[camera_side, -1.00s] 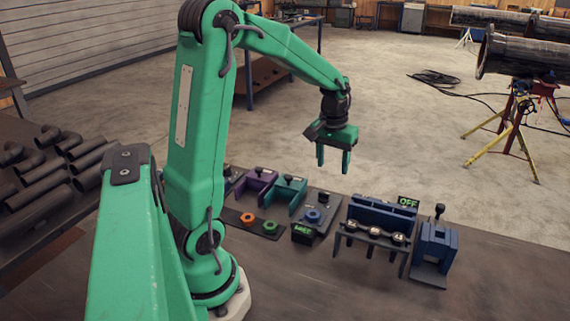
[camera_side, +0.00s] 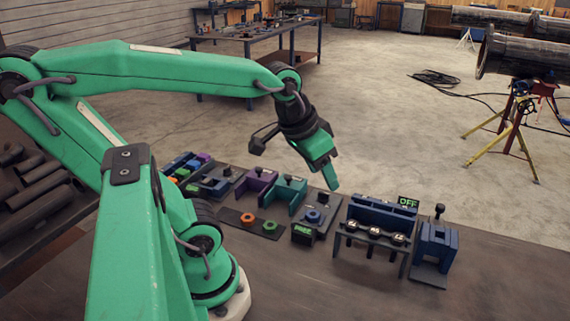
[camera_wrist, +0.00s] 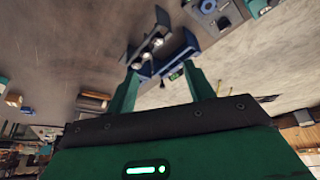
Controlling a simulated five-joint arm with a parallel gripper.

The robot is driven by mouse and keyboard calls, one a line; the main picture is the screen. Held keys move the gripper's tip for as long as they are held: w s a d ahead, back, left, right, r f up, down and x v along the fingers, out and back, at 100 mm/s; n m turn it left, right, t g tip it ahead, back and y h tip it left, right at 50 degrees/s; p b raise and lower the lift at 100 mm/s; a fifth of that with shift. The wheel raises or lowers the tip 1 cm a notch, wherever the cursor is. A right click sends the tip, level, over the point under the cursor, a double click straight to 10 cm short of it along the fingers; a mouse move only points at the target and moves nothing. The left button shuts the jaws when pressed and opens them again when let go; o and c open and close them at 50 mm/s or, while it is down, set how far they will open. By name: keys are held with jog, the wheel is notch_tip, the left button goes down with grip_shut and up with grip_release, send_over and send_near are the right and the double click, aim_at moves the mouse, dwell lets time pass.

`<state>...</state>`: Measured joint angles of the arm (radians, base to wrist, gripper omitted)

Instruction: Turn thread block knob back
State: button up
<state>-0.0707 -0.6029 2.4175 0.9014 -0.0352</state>
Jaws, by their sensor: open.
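My gripper (camera_side: 330,180) is tilted down above the bench, open and empty. In the wrist view, its two green fingers (camera_wrist: 160,62) stand apart. A dark block with a round blue knob (camera_side: 313,216) and a small green display stands just below the fingertips. At the right, a blue block with a black-topped knob (camera_side: 440,212) stands upright. I cannot tell which of these is the thread block. The blue rack with several round knobs (camera_side: 372,237) lies between them and shows between my fingers in the wrist view (camera_wrist: 150,50). No knob is touched.
Purple (camera_side: 259,180) and teal (camera_side: 291,187) holders stand left of the blue-knob block. A strip with orange and green nuts (camera_side: 240,222) lies before them. An OFF display (camera_side: 408,203) sits behind the rack. The front of the bench is clear.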

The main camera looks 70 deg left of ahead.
jog(key=shift+s+d+m+t, duration=0.2)
jog(key=shift+s+d+m, duration=0.1)
jog(key=shift+s+d, duration=0.25)
jog(key=shift+s+d+m+t, duration=0.2)
jog(key=shift+s+d+m, duration=0.15)
jog(key=shift+s, duration=0.4)
jog(key=c, duration=0.4)
jog(key=m+g, duration=0.5)
jog(key=m, duration=0.4)
send_over(324, 196)
notch_tip(324, 196, down, 13)
jog(key=shift+f, duration=0.1)
jog(key=shift+c, duration=0.2)
jog(key=shift+w+a+f+g, duration=0.1)
jog(key=shift+a+f+g, duration=0.2)
jog(key=shift+f, duration=0.1)
jog(key=shift+f, duration=3.8)
